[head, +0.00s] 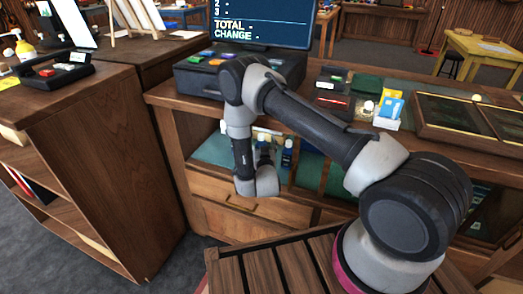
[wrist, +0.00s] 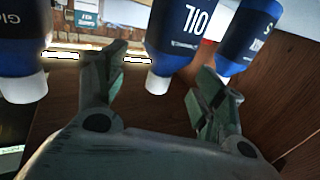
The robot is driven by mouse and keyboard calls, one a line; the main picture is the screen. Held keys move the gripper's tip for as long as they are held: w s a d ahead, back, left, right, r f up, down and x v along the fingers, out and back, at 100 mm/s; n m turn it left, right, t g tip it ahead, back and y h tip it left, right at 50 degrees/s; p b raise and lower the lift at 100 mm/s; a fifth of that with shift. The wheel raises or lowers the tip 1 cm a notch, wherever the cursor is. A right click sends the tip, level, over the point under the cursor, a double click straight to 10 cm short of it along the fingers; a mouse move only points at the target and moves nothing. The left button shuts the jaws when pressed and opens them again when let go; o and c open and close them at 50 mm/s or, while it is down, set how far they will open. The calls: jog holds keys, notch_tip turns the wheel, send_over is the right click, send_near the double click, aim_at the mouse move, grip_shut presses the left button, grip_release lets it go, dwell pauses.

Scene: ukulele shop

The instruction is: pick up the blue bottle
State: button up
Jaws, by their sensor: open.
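Several blue bottles with white caps show in the wrist view, where the picture appears upside down. The middle blue bottle (wrist: 177,38), with white "OIL" lettering, lies between and beyond the fingertips of my open gripper (wrist: 168,68). Nothing is clasped. Another blue bottle (wrist: 22,40) is at the left, and a third (wrist: 247,38) is at the right beyond the right finger. In the head view a blue bottle (head: 287,153) shows small on the counter's open shelf, beside my wrist. My arm hides part of that shelf.
The wooden counter (head: 160,97) has its top above the shelf and drawers (head: 222,190) below. A register and screen (head: 262,22) stand on top. A wooden cabinet (head: 115,130) stands at the left. Dark floor shows between the cabinet and counter.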

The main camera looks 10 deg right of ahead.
jog(key=shift+w+d, duration=0.15)
jog(key=shift+w, duration=1.1)
jog(key=c, duration=1.5)
